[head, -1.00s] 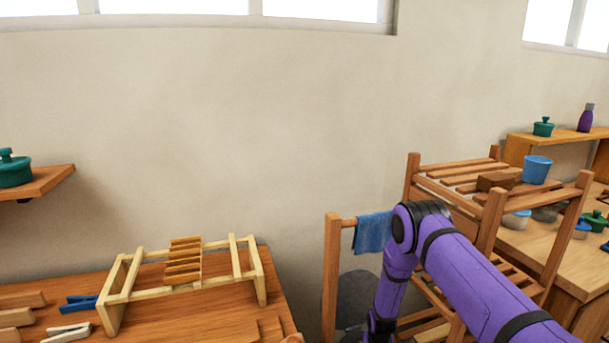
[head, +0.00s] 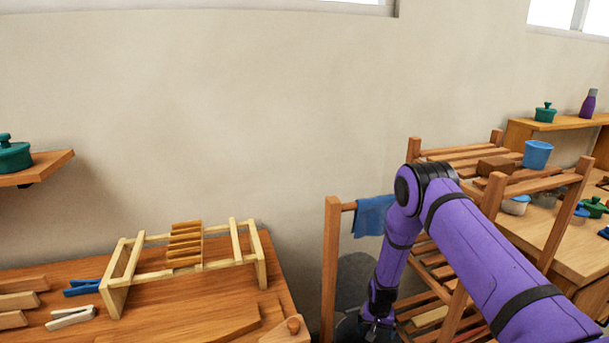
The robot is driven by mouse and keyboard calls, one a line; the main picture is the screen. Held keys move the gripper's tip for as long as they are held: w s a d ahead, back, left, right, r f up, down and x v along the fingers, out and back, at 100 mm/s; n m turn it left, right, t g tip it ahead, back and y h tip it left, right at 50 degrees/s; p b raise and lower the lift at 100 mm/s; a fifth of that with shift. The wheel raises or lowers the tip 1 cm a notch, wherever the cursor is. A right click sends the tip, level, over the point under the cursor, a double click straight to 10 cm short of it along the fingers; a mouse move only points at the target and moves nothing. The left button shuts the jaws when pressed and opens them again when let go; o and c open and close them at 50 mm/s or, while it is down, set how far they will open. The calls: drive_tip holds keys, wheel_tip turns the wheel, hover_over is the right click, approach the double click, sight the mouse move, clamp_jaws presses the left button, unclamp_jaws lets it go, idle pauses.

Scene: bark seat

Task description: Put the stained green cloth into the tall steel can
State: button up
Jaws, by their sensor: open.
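I see no stained green cloth in the head view. I cannot make out a tall steel can for certain. A grey rounded shape (head: 356,278) stands low behind the wooden post, partly hidden by my arm, and I cannot tell what it is. A blue cloth (head: 371,216) hangs over the rail above it. My purple arm reaches down in front of the wooden rack, and its wrist end is at the bottom edge of the picture. My gripper's fingers do not show.
A slatted wooden rack (head: 467,152) stands at the right with a blue cup (head: 537,154) on top. A workbench (head: 200,312) at the left holds a wooden frame (head: 185,265), a blue clothespin (head: 82,287) and a pale one (head: 71,317). Shelves flank both sides.

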drive_tip(key=shift+r, duration=0.1)
wheel_tip(320, 180, up, 11)
drive_tip(key=shift+f, duration=0.2)
idle(0.4)
